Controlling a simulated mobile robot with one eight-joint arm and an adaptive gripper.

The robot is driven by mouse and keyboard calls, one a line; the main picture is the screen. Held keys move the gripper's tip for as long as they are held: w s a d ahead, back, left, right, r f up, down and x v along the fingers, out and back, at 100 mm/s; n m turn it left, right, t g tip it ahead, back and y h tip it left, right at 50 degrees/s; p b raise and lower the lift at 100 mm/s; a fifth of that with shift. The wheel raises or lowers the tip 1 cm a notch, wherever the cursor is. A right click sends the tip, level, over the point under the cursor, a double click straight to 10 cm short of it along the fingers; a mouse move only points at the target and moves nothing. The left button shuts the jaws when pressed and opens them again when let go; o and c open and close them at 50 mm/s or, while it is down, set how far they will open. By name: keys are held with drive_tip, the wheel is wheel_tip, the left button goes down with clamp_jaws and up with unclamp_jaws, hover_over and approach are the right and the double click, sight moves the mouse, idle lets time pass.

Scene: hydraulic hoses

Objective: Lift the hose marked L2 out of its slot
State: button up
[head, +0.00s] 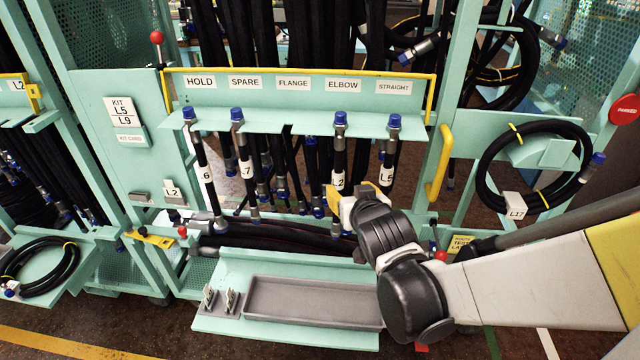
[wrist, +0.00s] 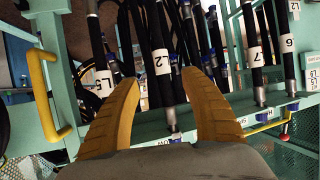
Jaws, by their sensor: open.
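The L2 hose (head: 340,150) is dark, with a blue cap on top, and hangs upright in the rail slot under the ELBOW label. Its white tag (head: 338,181) shows only the "2" in the head view. In the wrist view the L2 hose (wrist: 157,35) runs between the two yellow fingers, with its tag facing me. My gripper (head: 356,191) is at tag height, below the rail. In the wrist view my gripper (wrist: 163,80) is open, its fingertips apart on either side of the hose. I cannot tell how deep the hose sits between them.
The L5 hose (head: 391,152) hangs close on the right. Hoses tagged 7 (head: 243,150) and 6 (head: 198,152) hang to the left. The FLANGE slot is empty. A yellow handle (head: 439,165) stands at right. A grey tray (head: 310,300) lies below.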

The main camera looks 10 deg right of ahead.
sight(339, 183)
drive_tip(key=x, duration=0.2)
drive_tip(key=b+x, duration=0.1)
drive_tip(key=x, duration=0.2)
drive_tip(key=shift+w+a+f+b, duration=0.2)
drive_tip(key=shift+a+f+b, duration=0.1)
drive_tip(key=shift+f+b, duration=0.15)
drive_tip(key=b+x, duration=0.2)
drive_tip(key=x, duration=0.4)
drive_tip(key=shift+d, duration=0.15)
drive_tip(key=shift+s+r, duration=0.1)
drive_tip(key=shift+s, duration=0.05)
drive_tip(key=shift+c, duration=0.5)
clamp_jaws()
